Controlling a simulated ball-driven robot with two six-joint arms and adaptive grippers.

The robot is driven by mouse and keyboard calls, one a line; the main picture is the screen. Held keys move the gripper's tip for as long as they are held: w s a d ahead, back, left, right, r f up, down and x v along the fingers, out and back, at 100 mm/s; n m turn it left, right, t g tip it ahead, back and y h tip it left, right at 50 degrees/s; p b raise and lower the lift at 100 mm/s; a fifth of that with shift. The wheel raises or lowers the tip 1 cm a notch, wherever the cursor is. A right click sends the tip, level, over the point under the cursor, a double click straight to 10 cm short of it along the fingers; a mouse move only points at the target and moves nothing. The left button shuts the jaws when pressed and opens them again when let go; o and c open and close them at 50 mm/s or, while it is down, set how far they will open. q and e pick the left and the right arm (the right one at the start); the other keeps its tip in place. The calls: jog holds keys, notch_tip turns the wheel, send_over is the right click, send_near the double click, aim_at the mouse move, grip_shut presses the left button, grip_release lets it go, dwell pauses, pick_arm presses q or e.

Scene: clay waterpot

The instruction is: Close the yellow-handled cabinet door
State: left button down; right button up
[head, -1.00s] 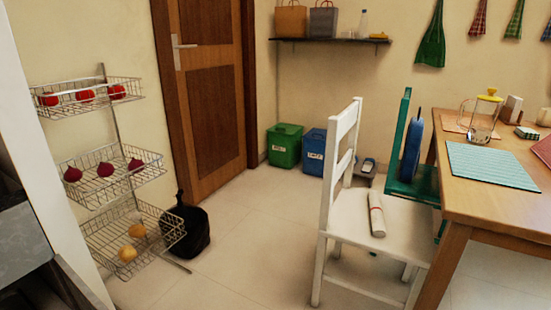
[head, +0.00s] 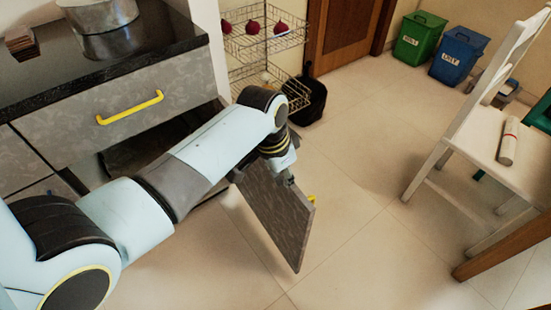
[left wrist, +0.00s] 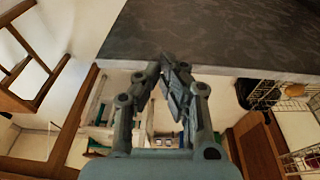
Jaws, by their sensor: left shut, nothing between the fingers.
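The grey cabinet door (head: 275,222) stands swung open, out over the floor, in the head view. A bit of its yellow handle (head: 312,198) shows past its far edge. The dark cabinet opening (head: 135,158) lies behind my left arm, which hides much of it. My left gripper (head: 287,179) is at the top edge of the door, close to its outer end; I cannot tell if it touches. In the left wrist view the fingers (left wrist: 177,72) are shut and empty, just by the dark grey panel (left wrist: 220,32). My right gripper is not in view.
A drawer with a yellow handle (head: 130,108) is above the opening, under a black counter with a metal pot (head: 105,25). A wire rack (head: 265,45) and black bag (head: 303,98) stand behind. A white chair (head: 490,135) is right. The floor between is clear.

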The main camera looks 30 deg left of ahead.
pick_arm(q)
jog(key=w+r+t, duration=0.1)
jog(key=w+r, duration=0.5)
notch_tip(320, 180, down, 9)
jog(key=b, duration=0.3)
jog(key=shift+s+d, duration=0.15)
jog(key=shift+s, duration=0.15)
